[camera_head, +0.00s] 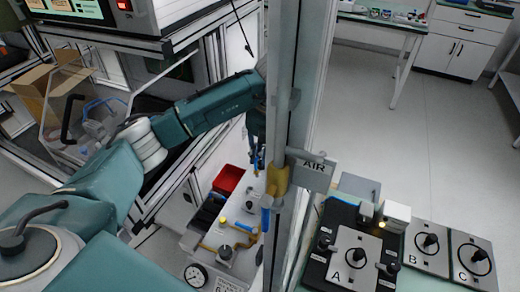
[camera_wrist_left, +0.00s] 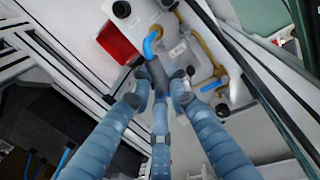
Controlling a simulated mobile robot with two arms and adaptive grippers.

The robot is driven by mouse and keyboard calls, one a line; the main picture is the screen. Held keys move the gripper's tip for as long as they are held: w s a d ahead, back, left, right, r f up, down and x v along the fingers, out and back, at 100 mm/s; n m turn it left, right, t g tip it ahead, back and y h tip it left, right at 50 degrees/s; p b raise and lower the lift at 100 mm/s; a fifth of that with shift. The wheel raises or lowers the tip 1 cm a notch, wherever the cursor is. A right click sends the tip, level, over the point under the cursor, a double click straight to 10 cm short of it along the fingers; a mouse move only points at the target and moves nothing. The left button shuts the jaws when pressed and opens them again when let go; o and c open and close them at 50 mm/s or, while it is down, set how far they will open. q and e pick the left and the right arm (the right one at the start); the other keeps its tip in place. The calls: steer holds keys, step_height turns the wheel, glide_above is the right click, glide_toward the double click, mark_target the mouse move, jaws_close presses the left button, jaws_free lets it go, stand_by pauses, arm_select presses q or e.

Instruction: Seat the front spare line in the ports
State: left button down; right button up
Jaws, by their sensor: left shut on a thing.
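My left gripper (camera_head: 256,152) is partly hidden behind the grey upright post. In the left wrist view its fingers (camera_wrist_left: 158,88) are shut on a dark grey end of the spare line, from which a bent blue piece (camera_wrist_left: 152,43) stands out. The line is held over a pale panel (camera_head: 192,240) with brass fittings (camera_head: 243,228). A short blue piece (camera_wrist_left: 214,86) shows by one brass fitting in the left wrist view. I cannot tell whether the held line touches any port. My right gripper is not in view.
The grey post (camera_head: 284,60) with a yellow valve and an AIR sign (camera_head: 314,176) stands close to the gripper. A red bin (camera_head: 228,179) is beside the panel. Plates A (camera_head: 352,258), B (camera_head: 428,248) and C (camera_head: 472,258) lie at right. A gauge (camera_head: 196,275) is at the panel's front.

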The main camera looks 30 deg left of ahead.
arm_select(q)
steer(key=m, duration=0.2)
steer(key=f+m+t, duration=0.1)
steer(key=m, duration=0.2)
steer(key=f+m, duration=0.1)
steer(key=m, duration=0.2)
steer(key=shift+a+f, duration=0.2)
steer(key=shift+a, duration=0.2)
steer(key=shift+w+a+f+m+t+h+b, duration=0.1)
steer(key=shift+f+m+t+h+b, duration=0.3)
steer(key=shift+f+m, duration=1.25)
steer(key=shift+w+a+f+m+t+h+b, duration=0.1)
steer(key=shift+f+m+t+h+b, duration=0.25)
steer(key=shift+f+m, duration=1.3)
steer(key=shift+f+b, duration=0.55)
steer(key=shift+b, duration=0.25)
steer(key=shift+f, duration=0.1)
steer(key=shift+f+b, duration=0.75)
steer(key=shift+b, duration=0.1)
steer(key=shift+f+b, duration=0.55)
